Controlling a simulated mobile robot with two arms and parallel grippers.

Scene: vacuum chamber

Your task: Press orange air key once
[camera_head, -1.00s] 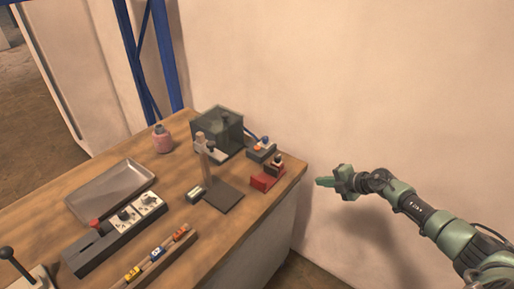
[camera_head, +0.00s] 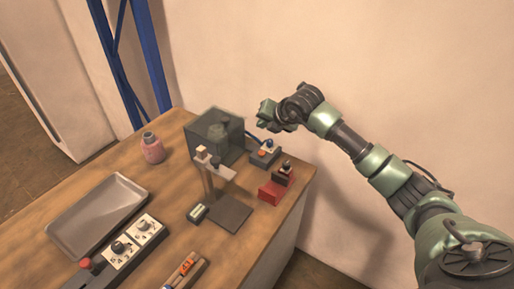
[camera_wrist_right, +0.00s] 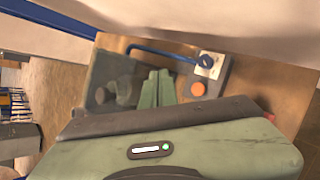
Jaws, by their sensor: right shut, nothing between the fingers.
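The orange air key (camera_wrist_right: 198,89) is a round orange button on a small grey control box (camera_wrist_right: 214,76). A knob (camera_wrist_right: 207,62) with a blue part sits beside it on the same box. In the head view the box (camera_head: 265,156) stands near the table's back right edge, and the key (camera_head: 261,153) looks small there. My right gripper (camera_head: 266,118) is shut and empty, above and behind the box near the chamber. In the wrist view its closed green fingers (camera_wrist_right: 157,74) appear left of the key, apart from it. My left gripper is not in view.
A dark see-through chamber (camera_head: 212,137) stands left of the box, with a blue tube (camera_wrist_right: 160,53) running to the box. A red block with a dark top (camera_head: 276,187) and a stand (camera_head: 231,213) are in front. A pink bottle (camera_head: 152,148) and tray (camera_head: 98,214) lie left.

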